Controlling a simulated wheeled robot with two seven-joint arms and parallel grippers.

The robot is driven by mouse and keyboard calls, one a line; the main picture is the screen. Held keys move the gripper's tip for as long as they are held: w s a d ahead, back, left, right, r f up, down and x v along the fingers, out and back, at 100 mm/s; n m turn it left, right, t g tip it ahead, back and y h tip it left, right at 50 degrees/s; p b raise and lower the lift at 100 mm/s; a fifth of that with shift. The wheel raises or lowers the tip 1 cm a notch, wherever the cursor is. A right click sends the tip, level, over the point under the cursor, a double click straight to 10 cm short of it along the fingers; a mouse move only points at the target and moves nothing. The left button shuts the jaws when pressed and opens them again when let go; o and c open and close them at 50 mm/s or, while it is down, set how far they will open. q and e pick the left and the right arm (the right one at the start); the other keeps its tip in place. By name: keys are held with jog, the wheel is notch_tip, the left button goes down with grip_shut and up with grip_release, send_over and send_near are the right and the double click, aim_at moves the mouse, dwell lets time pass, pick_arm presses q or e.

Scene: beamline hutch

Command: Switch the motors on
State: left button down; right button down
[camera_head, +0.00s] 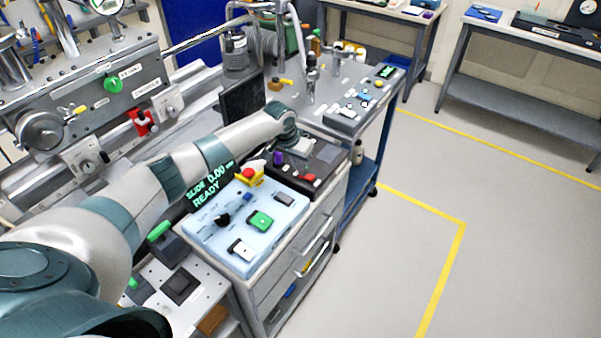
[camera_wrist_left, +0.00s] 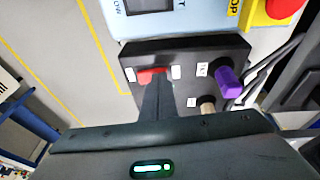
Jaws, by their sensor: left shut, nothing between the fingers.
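A dark control box (camera_head: 325,156) sits on the cabinet behind the light blue panel. It carries a red switch (camera_head: 308,177) and a purple knob (camera_head: 278,158). In the left wrist view the red switch (camera_wrist_left: 152,75) lies between two small white labels, too small to read. The purple knob (camera_wrist_left: 228,82) and a beige knob (camera_wrist_left: 208,105) are to its right. My left gripper (camera_head: 298,148) is over the dark box, shut and empty. In the wrist view its fingertips (camera_wrist_left: 157,88) are close at the red switch; I cannot tell whether they touch. My right gripper is out of view.
The light blue panel (camera_head: 222,243) has a green button, a white switch, a black knob and a red stop button (camera_head: 250,174) on yellow. A display (camera_head: 208,187) reads "SLIDE 0.00 READY". A blue cart (camera_head: 368,148) stands behind. The floor at right is clear.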

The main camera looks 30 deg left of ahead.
pick_arm(q)
jog(key=shift+w+a+f+h+b, duration=0.15)
jog(key=shift+a+f+h+b, duration=0.2)
jog(key=shift+h, duration=0.45)
jog(key=shift+r, duration=0.1)
jog(key=shift+a, duration=0.1)
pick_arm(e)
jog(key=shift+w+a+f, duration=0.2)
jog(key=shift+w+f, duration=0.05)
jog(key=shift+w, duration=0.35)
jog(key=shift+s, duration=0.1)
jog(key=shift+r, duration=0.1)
